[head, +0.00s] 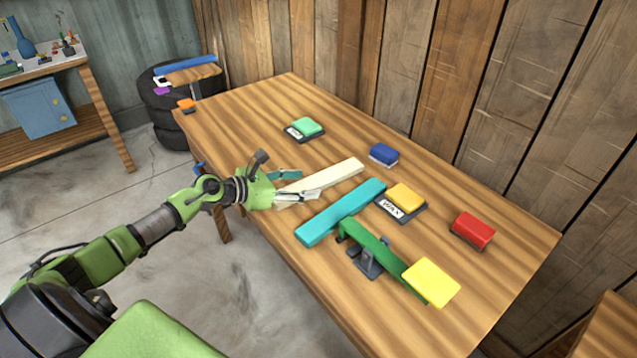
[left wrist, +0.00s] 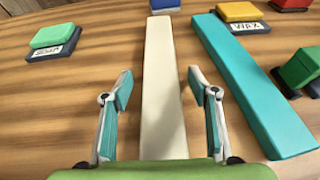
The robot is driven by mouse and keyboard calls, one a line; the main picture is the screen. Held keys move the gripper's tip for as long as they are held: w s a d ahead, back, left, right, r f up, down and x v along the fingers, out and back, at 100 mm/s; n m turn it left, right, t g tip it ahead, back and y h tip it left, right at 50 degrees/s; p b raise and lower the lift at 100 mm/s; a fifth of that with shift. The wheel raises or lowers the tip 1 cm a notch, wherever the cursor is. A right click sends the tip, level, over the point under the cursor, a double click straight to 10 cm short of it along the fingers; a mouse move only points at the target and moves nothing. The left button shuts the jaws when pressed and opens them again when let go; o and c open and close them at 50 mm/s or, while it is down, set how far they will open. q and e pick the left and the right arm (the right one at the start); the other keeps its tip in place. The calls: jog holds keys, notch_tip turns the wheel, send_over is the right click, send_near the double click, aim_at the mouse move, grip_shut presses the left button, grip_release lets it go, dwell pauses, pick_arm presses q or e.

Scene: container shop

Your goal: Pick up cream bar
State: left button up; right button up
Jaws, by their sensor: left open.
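The cream bar (head: 335,178) is a long pale block lying flat on the wooden table. In the left wrist view the cream bar (left wrist: 161,85) runs straight away from me between the two fingers. My left gripper (head: 300,184) is open at the near end of the bar, with one finger on each side; it also shows in the left wrist view (left wrist: 160,88). Gaps show between the fingers and the bar's sides. The bar's nearest end is hidden by my gripper. My right gripper is not in view.
A teal bar (head: 340,212) lies close to the right. Beyond are a green block (head: 308,126), a blue block (head: 383,153) and a yellow-orange block (head: 406,197) on a "WAX" base. A tilted green beam (head: 380,252), yellow block (head: 431,281) and red block (head: 473,230) stand right.

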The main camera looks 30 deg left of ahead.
pick_arm(q)
jog(key=shift+w+d+f, duration=0.3)
jog(key=shift+w, duration=0.3)
jog(key=c, duration=1.4)
jog(key=shift+o, duration=0.2)
jog(key=shift+r, duration=0.1)
